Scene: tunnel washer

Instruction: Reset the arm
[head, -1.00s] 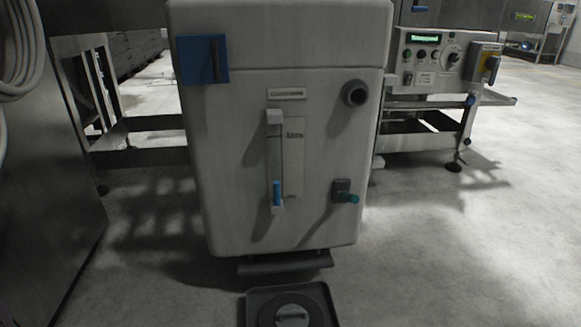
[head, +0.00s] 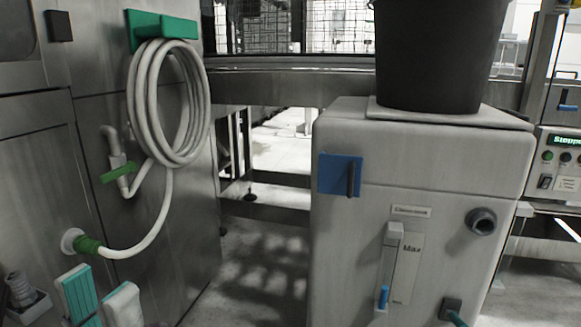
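My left gripper (head: 100,287) is at the bottom left corner of the head view, cut off by the frame's lower edge. Its two white fingers with teal ribbed pads stand apart at the tips, with nothing seen between them. They are in front of the steel cabinet, below the green hose fitting (head: 88,245). My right gripper is not in view.
A coiled white hose (head: 170,105) hangs from a green bracket (head: 163,30) on the steel cabinet (head: 45,150). A white dosing unit (head: 340,250) stands at right with a black bucket (head: 437,55) on top. Open floor (head: 255,270) lies between them.

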